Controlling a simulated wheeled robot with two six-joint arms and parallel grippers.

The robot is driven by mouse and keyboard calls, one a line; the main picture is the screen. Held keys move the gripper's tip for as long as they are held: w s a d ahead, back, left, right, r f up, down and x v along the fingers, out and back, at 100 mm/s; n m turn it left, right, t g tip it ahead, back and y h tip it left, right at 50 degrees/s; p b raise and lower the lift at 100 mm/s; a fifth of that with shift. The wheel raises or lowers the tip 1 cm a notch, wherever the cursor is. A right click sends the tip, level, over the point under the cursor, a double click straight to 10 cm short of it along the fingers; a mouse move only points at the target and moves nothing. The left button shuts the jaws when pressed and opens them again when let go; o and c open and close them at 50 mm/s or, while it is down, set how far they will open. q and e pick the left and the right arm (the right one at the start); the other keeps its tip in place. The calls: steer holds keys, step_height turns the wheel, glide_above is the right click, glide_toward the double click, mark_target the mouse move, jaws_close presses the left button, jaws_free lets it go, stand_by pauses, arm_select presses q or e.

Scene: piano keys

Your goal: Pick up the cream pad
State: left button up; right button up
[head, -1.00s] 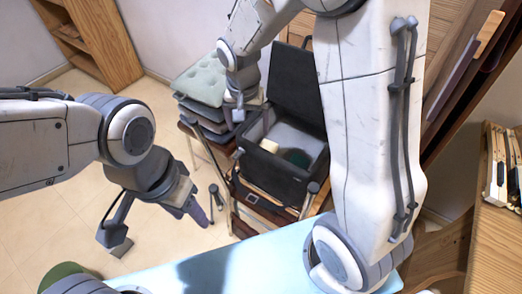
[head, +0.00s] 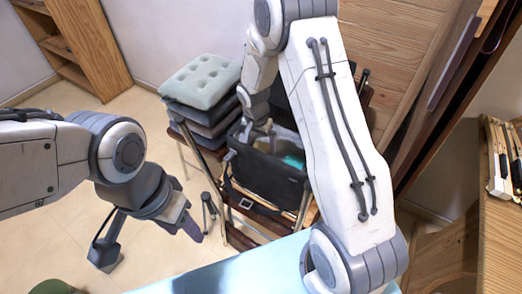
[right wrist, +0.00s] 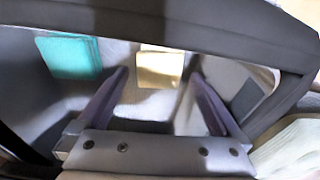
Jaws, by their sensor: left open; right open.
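The cream pad (right wrist: 160,67) lies inside the black box (head: 265,182), seen in the right wrist view. My right gripper (right wrist: 160,88) is open, with its two fingers spread on either side of the pad's line and the pad just beyond the tips. I cannot tell whether they touch it. In the head view my right gripper (head: 260,135) reaches into the box from above, and the pad is hidden there. My left gripper (head: 150,240) is open and empty over the floor at the left, away from the box.
A teal item (right wrist: 70,57) lies in the box left of the pad; it also shows in the head view (head: 293,162). The box walls stand close around my right gripper. A stack of cushions (head: 205,80) stands left of the box. A pale blue surface (head: 235,270) is in front.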

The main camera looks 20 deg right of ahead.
step_height(320, 180, down, 2)
steer(key=shift+d+f, duration=0.1)
steer(key=c, duration=1.3)
steer(key=shift+o, duration=0.2)
